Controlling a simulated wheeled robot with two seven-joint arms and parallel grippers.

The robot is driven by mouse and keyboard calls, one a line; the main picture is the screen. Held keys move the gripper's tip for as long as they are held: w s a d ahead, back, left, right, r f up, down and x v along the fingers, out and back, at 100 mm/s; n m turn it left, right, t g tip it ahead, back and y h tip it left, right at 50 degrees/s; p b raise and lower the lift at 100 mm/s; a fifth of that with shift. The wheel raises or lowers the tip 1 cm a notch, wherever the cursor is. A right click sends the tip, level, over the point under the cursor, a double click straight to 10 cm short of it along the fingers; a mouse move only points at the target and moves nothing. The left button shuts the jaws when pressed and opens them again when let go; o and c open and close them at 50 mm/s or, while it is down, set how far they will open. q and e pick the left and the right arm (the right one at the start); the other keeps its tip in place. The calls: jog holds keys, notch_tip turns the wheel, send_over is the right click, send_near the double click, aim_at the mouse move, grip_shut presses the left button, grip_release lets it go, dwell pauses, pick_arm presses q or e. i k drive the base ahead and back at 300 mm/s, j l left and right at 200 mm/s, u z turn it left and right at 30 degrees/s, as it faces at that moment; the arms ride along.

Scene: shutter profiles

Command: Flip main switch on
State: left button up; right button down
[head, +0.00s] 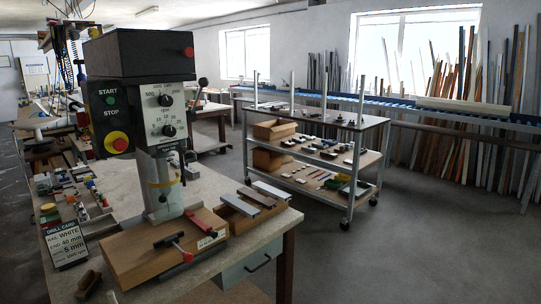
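A drill press stands on the workbench (240,193) in the left half of the head view. Its black head (140,57) carries a red knob (188,51) on the right side. The grey front has an upper dial (166,99) and a lower dial (169,130). No part is labelled main switch, and I cannot tell which control it is or its position. Neither of my grippers is in view.
A wooden base with red-handled clamps (185,255) sits under the drill. A wheeled shelf cart (330,160) stands behind at right. The grey floor (420,250) at front right is clear.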

aim_at(83, 118)
jog(key=u, duration=1.25)
